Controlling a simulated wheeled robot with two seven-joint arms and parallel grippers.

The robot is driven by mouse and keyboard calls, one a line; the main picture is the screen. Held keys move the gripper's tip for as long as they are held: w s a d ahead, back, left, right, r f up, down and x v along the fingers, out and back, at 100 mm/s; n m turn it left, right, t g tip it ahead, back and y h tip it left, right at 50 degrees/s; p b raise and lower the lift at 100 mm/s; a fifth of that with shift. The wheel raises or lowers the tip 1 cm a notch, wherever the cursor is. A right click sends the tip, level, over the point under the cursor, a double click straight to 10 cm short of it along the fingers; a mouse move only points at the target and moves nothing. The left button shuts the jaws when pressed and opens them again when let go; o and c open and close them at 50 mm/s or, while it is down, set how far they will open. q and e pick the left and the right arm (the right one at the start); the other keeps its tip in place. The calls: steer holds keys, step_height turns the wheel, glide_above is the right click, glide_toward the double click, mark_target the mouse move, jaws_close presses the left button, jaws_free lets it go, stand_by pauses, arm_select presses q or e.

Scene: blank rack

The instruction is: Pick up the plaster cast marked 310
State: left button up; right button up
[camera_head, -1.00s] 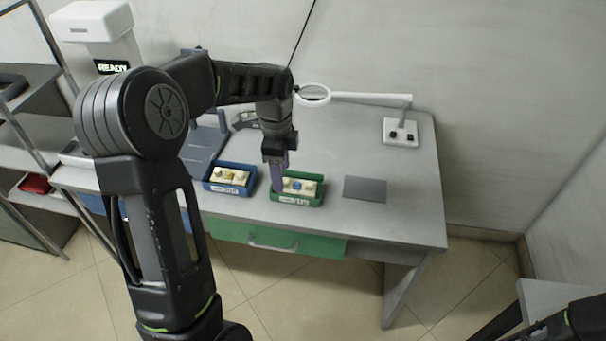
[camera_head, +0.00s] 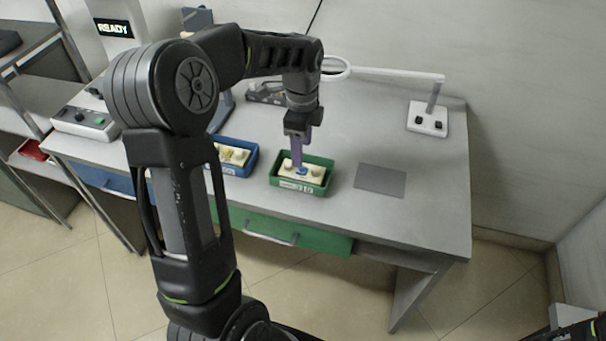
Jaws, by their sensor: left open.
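A cream plaster cast (camera_head: 313,176) with a blue patch sits in a green tray (camera_head: 324,191) on the grey table. The tray's front label seems to read 310, though it is small. My left gripper (camera_head: 299,166) points down with its purple fingers at the cast, inside the tray's outline. It is open, and I cannot tell whether the fingers touch the cast. A second cream cast with yellow (camera_head: 237,155) sits in a blue tray (camera_head: 250,164) to the left, partly hidden by my left arm. My right gripper is not in view.
A flat grey pad (camera_head: 380,181) lies right of the green tray. A white magnifier lamp (camera_head: 428,118) stands at the back right. A control box with buttons (camera_head: 84,121) and a machine reading READY (camera_head: 113,28) stand at the left.

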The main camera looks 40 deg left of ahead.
arm_select(q)
steer(key=shift+f, duration=1.3)
steer(key=shift+f, duration=0.1)
step_height(320, 180, down, 5)
steer(key=shift+p, duration=0.7)
steer(key=shift+c, duration=0.5)
steer(key=c, duration=1.1)
steer(key=shift+w, duration=0.1)
step_height(320, 180, up, 10)
steer(key=shift+r+b, duration=0.1)
steer(key=shift+b, duration=0.45)
